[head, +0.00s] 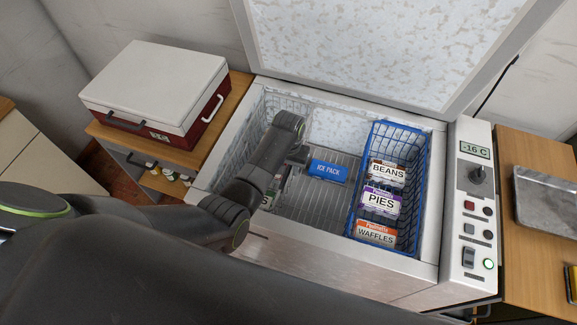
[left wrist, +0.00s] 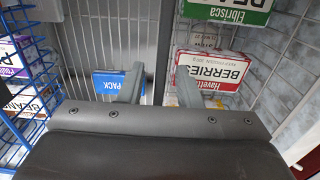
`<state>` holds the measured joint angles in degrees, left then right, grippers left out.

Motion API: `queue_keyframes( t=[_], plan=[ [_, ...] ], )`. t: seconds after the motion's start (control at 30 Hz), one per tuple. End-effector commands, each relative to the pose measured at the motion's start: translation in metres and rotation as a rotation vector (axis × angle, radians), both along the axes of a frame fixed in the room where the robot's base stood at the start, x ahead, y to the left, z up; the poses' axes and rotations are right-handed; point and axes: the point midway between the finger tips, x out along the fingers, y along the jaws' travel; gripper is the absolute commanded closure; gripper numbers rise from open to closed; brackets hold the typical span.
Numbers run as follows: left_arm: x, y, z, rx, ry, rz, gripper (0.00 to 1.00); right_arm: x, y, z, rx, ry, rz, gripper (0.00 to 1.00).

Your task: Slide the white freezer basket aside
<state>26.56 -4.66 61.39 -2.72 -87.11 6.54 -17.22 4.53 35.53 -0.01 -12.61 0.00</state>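The white wire freezer basket (head: 286,103) stands at the left end of the open chest freezer, partly hidden behind my left arm. In the left wrist view the white basket (left wrist: 271,62) holds a red-and-white berries box (left wrist: 215,70) and a green-and-white box (left wrist: 228,11). My left gripper (head: 301,154) is down inside the freezer at the basket's right side. In the left wrist view its fingers (left wrist: 157,88) are apart, with the basket's wire side seen between and beyond them. Whether they touch the wire cannot be told. My right gripper is not in view.
A blue ice pack (head: 327,171) lies on the freezer floor right of my gripper. A blue wire basket (head: 413,150) with beans, pies and waffles boxes stands at the right end. Bare floor (head: 315,205) lies between the baskets. The freezer walls enclose the space; the lid (head: 375,45) is raised.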

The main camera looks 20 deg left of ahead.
Motion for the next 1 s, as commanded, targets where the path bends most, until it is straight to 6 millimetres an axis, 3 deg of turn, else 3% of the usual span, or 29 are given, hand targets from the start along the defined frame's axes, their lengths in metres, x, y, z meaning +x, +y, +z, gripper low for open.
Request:
queue_keyframes(
  t=[0.23, 0.47, 1.0],
  plan=[
    [0.0003, 0.0003, -0.0002, 0.0, -0.001, 0.0, 0.69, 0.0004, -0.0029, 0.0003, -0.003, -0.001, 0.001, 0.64],
    [0.0003, 0.0003, -0.0001, 0.001, 0.0, 0.0, 0.99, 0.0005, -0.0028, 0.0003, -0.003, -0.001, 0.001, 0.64],
    [0.0002, -0.0004, 0.0016, 0.0, 0.001, 0.0, 1.0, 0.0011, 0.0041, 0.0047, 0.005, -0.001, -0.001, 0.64]
  ],
)
